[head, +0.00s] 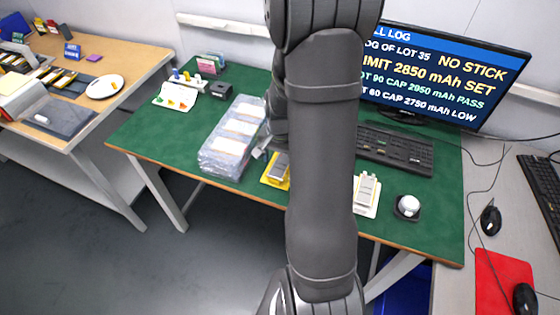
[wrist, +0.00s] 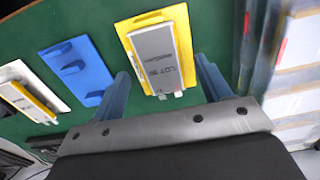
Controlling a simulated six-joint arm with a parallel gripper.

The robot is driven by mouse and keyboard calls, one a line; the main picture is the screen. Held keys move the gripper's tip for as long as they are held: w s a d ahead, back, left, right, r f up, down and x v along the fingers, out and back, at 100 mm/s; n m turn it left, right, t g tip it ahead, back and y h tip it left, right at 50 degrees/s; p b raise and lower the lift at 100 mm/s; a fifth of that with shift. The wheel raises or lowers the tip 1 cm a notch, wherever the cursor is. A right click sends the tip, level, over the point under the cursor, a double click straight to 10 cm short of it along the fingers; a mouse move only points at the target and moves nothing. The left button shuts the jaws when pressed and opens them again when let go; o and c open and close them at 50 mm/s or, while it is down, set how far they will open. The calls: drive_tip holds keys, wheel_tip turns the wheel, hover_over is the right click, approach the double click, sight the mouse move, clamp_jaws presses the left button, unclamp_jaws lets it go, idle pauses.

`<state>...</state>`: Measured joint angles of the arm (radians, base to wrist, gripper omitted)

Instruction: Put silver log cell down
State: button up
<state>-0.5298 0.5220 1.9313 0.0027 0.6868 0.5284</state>
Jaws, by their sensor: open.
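A silver pouch cell (wrist: 160,57) with printed lot lettering lies flat on a yellow holder (wrist: 124,26) in the wrist view, its tabs towards my gripper. In the head view the silver cell (head: 279,166) and yellow holder (head: 268,181) show at the table's front edge, partly hidden by my arm. My gripper (wrist: 163,75) is open, with its two blue fingers apart and nothing held between them. The fingers stand to either side of the cell's near end, and I see no contact. In the head view my arm hides most of the gripper.
A blue holder (wrist: 78,68) and a white holder with a cell (wrist: 25,98) lie left of the yellow one. A clear-walled tray (head: 228,140) stands close by. A keyboard (head: 396,149), a round silver-topped object (head: 408,206) and a monitor (head: 440,65) occupy the right side.

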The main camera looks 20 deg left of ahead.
wheel_tip(320, 180, up, 10)
drive_tip(key=shift+r, duration=0.2)
drive_tip(key=shift+f, duration=0.15)
wheel_tip(320, 180, down, 12)
drive_tip(key=shift+r, duration=0.1)
wheel_tip(320, 180, up, 4)
drive_tip(key=shift+f, duration=0.25)
drive_tip(key=shift+r, duration=0.35)
drive_tip(key=shift+d+r, duration=0.2)
drive_tip(key=shift+d, duration=0.2)
